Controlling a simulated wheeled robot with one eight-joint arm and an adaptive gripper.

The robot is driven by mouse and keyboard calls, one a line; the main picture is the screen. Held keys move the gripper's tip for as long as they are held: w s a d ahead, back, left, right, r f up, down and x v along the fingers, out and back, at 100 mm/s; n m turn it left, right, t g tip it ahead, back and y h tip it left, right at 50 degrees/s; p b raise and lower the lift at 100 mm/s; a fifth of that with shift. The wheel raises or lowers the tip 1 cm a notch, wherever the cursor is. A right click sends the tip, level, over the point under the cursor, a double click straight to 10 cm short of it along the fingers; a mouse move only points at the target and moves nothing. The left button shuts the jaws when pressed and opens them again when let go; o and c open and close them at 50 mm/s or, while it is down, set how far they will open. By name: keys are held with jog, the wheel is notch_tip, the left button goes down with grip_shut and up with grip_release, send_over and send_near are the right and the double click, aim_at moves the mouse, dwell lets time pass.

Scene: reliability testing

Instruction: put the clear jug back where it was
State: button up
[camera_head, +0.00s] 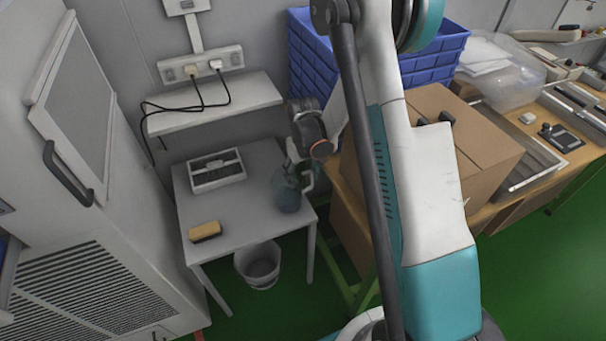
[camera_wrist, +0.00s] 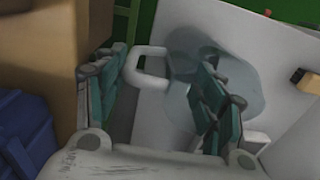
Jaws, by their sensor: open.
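The clear jug (camera_head: 288,192), bluish and see-through, stands on the small grey table (camera_head: 240,225) near its right edge. My gripper (camera_head: 302,168) is at the jug's upper right side, partly covering it. In the wrist view, my gripper (camera_wrist: 160,75) is open. The jug's pale handle (camera_wrist: 150,50) shows in the gap between the fingers. The jug's body (camera_wrist: 250,75) lies beyond and around the right finger, which hides part of it. I cannot tell whether a finger touches the jug.
On the table are a white divided tray (camera_head: 217,182) and a yellow-brown brush or block (camera_head: 205,231). A bin (camera_head: 258,266) stands below the front edge. A cardboard box (camera_head: 470,150) and blue crates (camera_head: 310,65) are close on the right and behind. The table's middle is clear.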

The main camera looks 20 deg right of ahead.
jog(key=s+a+r+t+p, duration=0.1)
jog(key=s+r+p, duration=0.15)
jog(key=r, duration=0.75)
jog(key=s+a+r+t+p, duration=0.1)
jog(key=s+r, duration=0.3)
jog(key=r, duration=0.5)
jog(key=s+a+r+t+p, duration=0.1)
jog(key=s+r, duration=0.2)
jog(key=r, duration=0.7)
jog(key=s+a+r+t, duration=0.1)
jog(key=s+r+t, duration=0.1)
jog(key=s, duration=0.4)
jog(key=s+a+r+t, duration=0.2)
jog(key=s+r, duration=0.1)
jog(key=s, duration=0.4)
jog(key=shift+s+r, duration=0.25)
jog(key=shift+s, duration=0.05)
jog(key=shift+a, duration=0.1)
